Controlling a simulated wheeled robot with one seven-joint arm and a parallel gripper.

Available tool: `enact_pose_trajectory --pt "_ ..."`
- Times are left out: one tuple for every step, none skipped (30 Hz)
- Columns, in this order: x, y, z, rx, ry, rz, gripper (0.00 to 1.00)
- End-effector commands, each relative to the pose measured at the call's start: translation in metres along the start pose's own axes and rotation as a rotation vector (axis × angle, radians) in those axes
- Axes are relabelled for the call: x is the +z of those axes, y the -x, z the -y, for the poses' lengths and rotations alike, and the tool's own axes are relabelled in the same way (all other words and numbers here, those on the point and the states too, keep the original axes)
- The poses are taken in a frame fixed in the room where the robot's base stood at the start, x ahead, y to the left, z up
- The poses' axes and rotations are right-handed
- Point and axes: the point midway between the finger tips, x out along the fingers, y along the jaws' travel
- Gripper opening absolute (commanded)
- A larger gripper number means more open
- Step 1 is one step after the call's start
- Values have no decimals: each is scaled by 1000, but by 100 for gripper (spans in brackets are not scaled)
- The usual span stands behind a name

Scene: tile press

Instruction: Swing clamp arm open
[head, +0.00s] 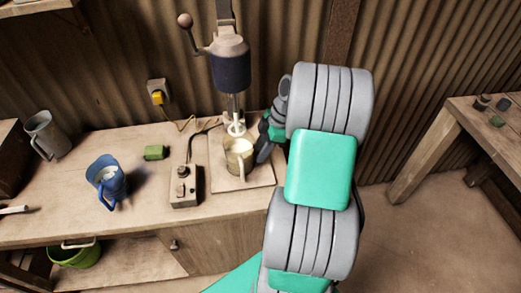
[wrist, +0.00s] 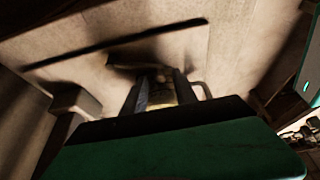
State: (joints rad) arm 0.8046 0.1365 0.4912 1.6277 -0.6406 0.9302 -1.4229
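A bench machine with a dark cylindrical head (head: 230,68) stands against the wall, with a ball-ended lever (head: 185,20) at its upper left. A pale beige cup (head: 238,158) stands on its base board (head: 258,178), under a white piece at the end of the spindle (head: 235,128). I cannot clearly make out a clamp arm. My gripper (head: 262,150) is low at the right side of the cup, partly hidden by my arm. In the dark wrist view, my gripper's fingers (wrist: 162,88) reach toward a yellowish surface; contact and finger gap are unclear.
A control box (head: 184,186) with a cable stands left of the base board. A blue jug (head: 106,180), a green block (head: 155,152) and a grey mug (head: 47,135) are further left. Another table (head: 455,130) is at the right, with open floor between.

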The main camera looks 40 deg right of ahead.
Motion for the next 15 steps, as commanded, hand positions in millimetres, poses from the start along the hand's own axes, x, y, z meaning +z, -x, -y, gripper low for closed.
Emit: enact_pose_trajectory --pt "0 0 0 0 0 0 29" --pt "0 0 0 0 0 0 27" --pt "0 0 0 0 0 0 24" --pt "0 0 0 0 0 0 21" --pt "0 0 0 0 0 0 19" --pt "0 0 0 0 0 0 15" --pt "0 0 0 0 0 0 13" --pt "0 0 0 0 0 0 10" --pt "0 0 0 0 0 0 7" --pt "0 0 0 0 0 0 5" --pt "0 0 0 0 0 0 2" --pt "0 0 0 0 0 0 0" --pt "0 0 0 0 0 0 0" --pt "0 0 0 0 0 0 0" --pt "0 0 0 0 0 0 0"
